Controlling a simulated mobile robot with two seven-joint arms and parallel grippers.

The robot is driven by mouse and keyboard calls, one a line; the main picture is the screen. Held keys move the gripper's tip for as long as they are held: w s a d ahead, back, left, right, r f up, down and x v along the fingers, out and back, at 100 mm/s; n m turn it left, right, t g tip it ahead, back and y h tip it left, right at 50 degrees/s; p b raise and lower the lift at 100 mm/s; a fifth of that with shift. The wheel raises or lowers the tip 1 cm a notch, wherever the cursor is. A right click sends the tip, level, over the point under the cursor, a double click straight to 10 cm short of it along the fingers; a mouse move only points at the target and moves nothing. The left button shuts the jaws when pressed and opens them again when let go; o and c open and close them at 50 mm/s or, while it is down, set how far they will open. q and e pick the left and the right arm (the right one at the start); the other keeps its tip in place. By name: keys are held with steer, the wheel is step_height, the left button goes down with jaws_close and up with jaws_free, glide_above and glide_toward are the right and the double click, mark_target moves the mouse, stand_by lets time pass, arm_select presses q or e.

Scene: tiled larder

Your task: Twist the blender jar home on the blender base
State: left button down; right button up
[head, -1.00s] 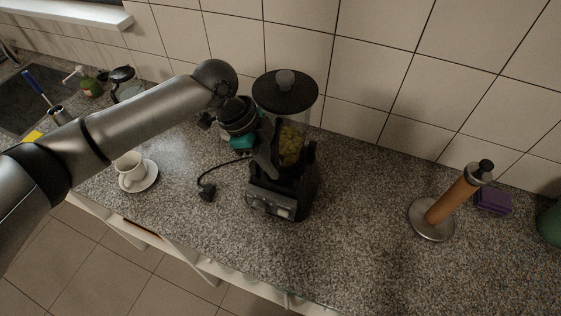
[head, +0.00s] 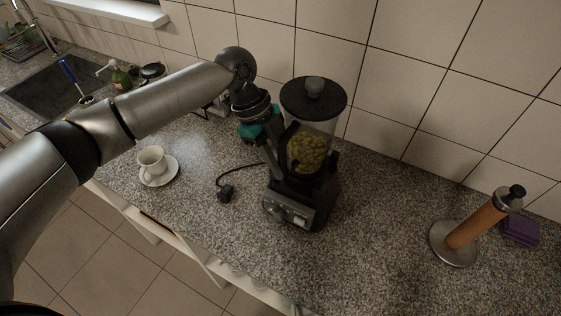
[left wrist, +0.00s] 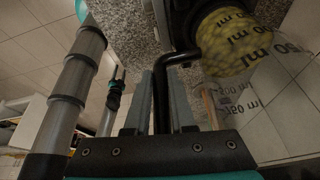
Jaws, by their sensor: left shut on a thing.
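The blender jar (head: 309,150) is clear, with a dark lid and yellow-green chunks inside. It stands upright on the dark blender base (head: 302,210); I cannot tell from the seam whether it is fully seated. The jar also shows in the left wrist view (left wrist: 232,40), with volume marks on its wall. My left gripper (head: 277,152) is at the jar's left side. In the left wrist view its fingers (left wrist: 165,85) are shut on the jar's black handle (left wrist: 161,92).
A cup on a saucer (head: 174,178) stands left of the base, and a black plug with cord (head: 225,193) lies between. A paper-towel holder (head: 455,250) and a purple sponge (head: 521,231) are on the right. The tiled wall (head: 420,70) is close behind; the counter between base and holder is clear.

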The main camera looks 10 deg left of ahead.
arm_select(q)
steer(key=c, duration=0.7)
jaws_free()
steer(key=shift+r, duration=0.1)
steer(key=shift+s, duration=0.1)
steer(key=b+v, duration=0.2)
steer(key=v, duration=1.3)
steer(key=shift+r, duration=0.15)
steer(key=s+a+p, duration=0.1)
steer(key=a, duration=0.1)
steer(key=s+a+p, duration=0.1)
steer(key=s+a, duration=0.1)
steer(key=shift+s+a, duration=0.15)
steer(key=shift+a, duration=0.25)
